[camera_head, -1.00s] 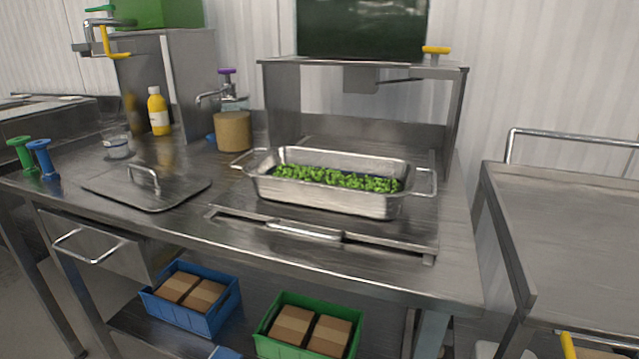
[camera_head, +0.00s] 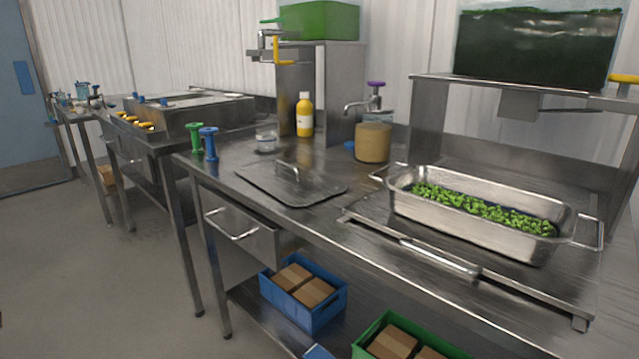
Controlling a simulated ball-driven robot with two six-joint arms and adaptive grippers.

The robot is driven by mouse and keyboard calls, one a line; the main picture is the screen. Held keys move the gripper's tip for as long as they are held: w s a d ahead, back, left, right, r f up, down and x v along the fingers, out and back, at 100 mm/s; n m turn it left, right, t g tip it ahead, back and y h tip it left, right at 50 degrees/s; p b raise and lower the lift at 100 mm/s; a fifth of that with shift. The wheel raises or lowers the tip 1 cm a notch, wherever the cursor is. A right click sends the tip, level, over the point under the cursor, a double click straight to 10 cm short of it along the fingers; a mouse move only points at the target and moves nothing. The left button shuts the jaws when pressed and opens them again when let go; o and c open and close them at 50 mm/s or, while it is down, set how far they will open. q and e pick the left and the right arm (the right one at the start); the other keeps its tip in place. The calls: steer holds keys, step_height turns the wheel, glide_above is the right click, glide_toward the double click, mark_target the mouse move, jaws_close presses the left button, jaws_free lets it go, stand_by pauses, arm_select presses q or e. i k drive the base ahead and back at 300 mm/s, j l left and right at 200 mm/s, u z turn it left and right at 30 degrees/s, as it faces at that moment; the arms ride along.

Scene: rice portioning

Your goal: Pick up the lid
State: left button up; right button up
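The lid (camera_head: 310,190) is a flat grey metal plate with a raised bar handle (camera_head: 288,171) on top. It lies flat on the steel table (camera_head: 230,165), left of the metal pan and near the table's front edge. The pan (camera_head: 470,228) is rectangular with wire handles and holds green pieces (camera_head: 480,207). Neither of my grippers shows in the head view.
A tan container (camera_head: 373,142), a yellow bottle (camera_head: 304,117) and a small clear cup (camera_head: 266,141) stand behind the lid. Green and blue spools (camera_head: 209,144) stand at the table's left end. Open floor (camera_head: 110,270) lies in front at left.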

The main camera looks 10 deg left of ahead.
mark_target(294, 184)
steer(key=i+j+z, duration=0.1)
steer(key=j, duration=0.25)
steer(key=i+j, duration=0.2)
steer(key=j, duration=0.2)
steer(key=i+j+z, duration=0.15)
steer(key=j, duration=0.2)
steer(key=i+j, duration=0.15)
steer(key=j, duration=0.25)
steer(key=i+j+z, duration=0.15)
steer(key=j, duration=0.2)
